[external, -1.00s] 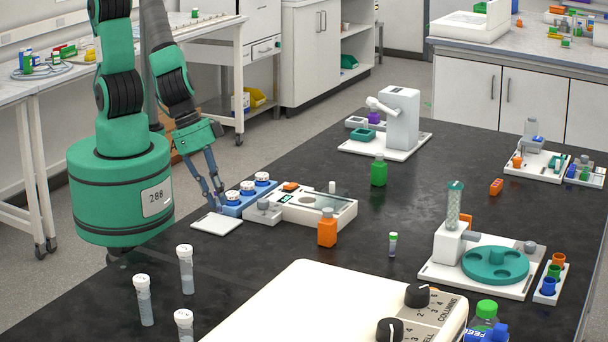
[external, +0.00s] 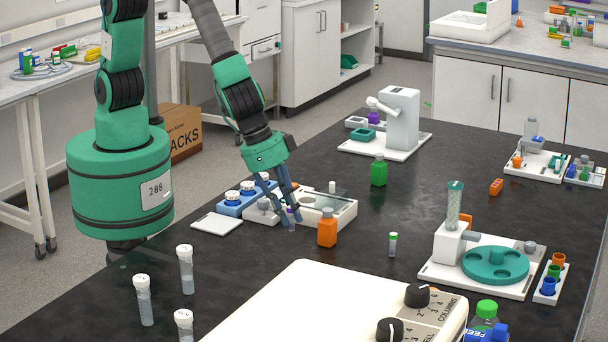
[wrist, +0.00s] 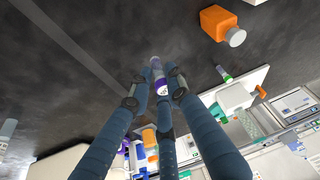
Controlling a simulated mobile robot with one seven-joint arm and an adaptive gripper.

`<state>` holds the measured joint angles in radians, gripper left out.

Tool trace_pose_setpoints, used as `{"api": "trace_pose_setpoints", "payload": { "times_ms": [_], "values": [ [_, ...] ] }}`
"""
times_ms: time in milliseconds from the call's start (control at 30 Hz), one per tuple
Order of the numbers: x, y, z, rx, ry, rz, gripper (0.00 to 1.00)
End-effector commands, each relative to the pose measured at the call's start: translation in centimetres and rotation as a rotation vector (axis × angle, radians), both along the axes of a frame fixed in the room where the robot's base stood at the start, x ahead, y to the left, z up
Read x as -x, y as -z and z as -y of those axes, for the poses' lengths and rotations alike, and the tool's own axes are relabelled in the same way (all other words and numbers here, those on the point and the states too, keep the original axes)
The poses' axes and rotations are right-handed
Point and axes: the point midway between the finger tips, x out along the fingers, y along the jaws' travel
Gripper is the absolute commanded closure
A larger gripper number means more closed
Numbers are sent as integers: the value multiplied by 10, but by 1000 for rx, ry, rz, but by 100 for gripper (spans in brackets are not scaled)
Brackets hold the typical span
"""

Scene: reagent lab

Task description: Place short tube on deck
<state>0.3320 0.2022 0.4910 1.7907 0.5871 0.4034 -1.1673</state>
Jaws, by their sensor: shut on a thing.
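My gripper (external: 292,224) hangs over the black deck (external: 330,258), in front of the white instrument and left of the orange bottle. In the wrist view its slim blue-grey fingers (wrist: 156,84) are shut on a short tube (wrist: 158,76) with a pale body and a purple and white end. In the external view only a small purple part of this tube (external: 297,214) shows between the fingers. I cannot tell whether the tube touches the deck.
The orange bottle (external: 327,232) stands close right of my gripper. A green-capped tube (external: 393,244) stands farther right. The blue holder with white-and-blue caps (external: 232,206) and a white plate (external: 216,223) lie left. Several tall tubes (external: 186,268) stand at front left. Deck before the gripper is clear.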

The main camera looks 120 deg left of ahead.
Motion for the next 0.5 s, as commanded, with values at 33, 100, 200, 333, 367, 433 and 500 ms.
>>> {"api": "trace_pose_setpoints", "payload": {
  "times_ms": [33, 100, 200, 333, 367, 433, 500],
  "values": [
    [-11, 2, -3, 0, -12, -1, 91],
    [-24, 5, -5, 1, -27, -2, 91],
    [-43, 10, -10, 2, -51, -3, 91],
    [-66, 17, -17, 5, -79, -6, 91],
    [-72, 19, -18, 6, -85, -4, 91],
    [-84, 22, -22, 6, -99, -5, 91],
    [-94, 27, -26, 8, -112, -6, 91]
  ]
}}
